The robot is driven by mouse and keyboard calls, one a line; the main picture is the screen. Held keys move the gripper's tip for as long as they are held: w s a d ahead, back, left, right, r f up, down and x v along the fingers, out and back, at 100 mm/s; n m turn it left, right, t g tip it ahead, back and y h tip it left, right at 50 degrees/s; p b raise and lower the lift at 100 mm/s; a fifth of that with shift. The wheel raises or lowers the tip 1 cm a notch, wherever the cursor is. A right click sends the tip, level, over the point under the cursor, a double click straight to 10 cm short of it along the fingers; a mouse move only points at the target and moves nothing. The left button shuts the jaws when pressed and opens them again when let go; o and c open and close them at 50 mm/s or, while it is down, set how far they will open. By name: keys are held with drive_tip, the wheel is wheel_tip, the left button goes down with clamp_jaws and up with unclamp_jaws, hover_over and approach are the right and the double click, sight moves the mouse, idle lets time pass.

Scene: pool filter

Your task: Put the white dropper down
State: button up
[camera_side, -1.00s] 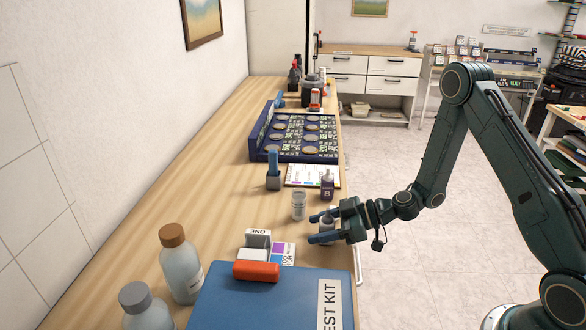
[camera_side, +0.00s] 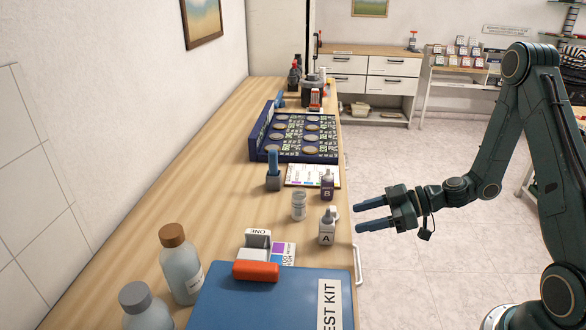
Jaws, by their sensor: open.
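The white dropper (camera_side: 327,228), a small bottle marked A, stands upright on the wooden counter near its right edge. My gripper (camera_side: 358,214) is to the right of it, past the counter's edge. Its two blue fingers are apart and point left, with nothing between them. The fingers are clear of the dropper.
A dark dropper marked B (camera_side: 327,187) and a small clear vial (camera_side: 299,206) stand close behind the white dropper. Free counter lies to the left (camera_side: 215,180).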

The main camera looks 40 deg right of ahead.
drive_tip(key=shift+s+d+r, duration=0.1)
drive_tip(key=shift+s+d, duration=0.1)
drive_tip(key=shift+s, duration=0.05)
drive_tip(key=shift+a+r, duration=0.1)
idle(0.5)
drive_tip(key=s+a+r+g+h, duration=0.4)
drive_tip(key=s+a+r+g, duration=0.15)
drive_tip(key=s+r, duration=0.2)
drive_tip(key=s+d+r+m+t+h, duration=0.1)
drive_tip(key=s+d+r+m+h, duration=0.2)
drive_tip(key=s+r+m, duration=0.6)
drive_tip(key=s+r+h, duration=0.2)
drive_tip(key=s+r, duration=0.1)
drive_tip(key=shift+s+h, duration=0.3)
drive_tip(key=shift+s, duration=0.1)
